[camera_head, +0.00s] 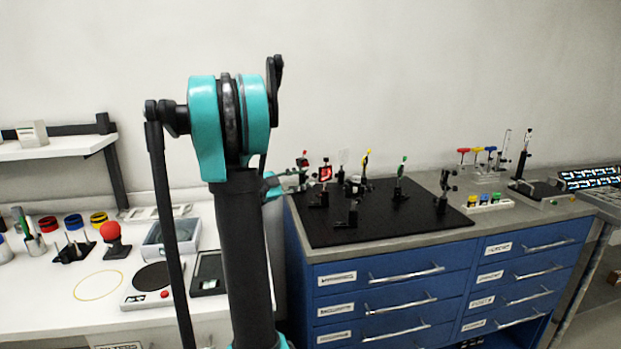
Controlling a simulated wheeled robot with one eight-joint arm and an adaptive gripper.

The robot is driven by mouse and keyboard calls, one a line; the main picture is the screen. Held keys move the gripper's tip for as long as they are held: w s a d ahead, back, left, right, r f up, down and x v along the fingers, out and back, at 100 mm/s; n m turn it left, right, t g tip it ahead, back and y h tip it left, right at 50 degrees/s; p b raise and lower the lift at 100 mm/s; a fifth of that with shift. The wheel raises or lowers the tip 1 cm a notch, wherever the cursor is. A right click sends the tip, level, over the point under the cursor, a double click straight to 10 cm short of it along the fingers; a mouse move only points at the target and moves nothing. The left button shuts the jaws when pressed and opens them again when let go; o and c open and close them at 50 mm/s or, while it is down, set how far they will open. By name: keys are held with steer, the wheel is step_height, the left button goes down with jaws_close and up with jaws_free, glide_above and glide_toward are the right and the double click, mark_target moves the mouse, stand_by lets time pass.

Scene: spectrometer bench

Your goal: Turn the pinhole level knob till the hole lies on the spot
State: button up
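A black breadboard (385,227) lies on the blue drawer bench and carries several small optical mounts. One mount with a red face (325,173) stands near its back left, and a small red-topped part (304,160) is just behind it. Mounts with a yellow top (366,160) and a green top (403,166) stand further right. I cannot tell which mount holds the pinhole, and its level knob, hole and spot are too small to make out. My gripper (298,182) shows small at the board's back left, partly behind my arm, near the red-faced mount. Its fingers and any contact are unclear.
The left white table (40,305) holds a red ball-topped part (111,233), a balance (150,283) and a grey-blue tray (170,240). The board's front strip is mostly clear.

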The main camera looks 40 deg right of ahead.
mark_target(313, 176)
steer(key=shift+s+d, duration=0.2)
steer(key=shift+d, duration=1.4)
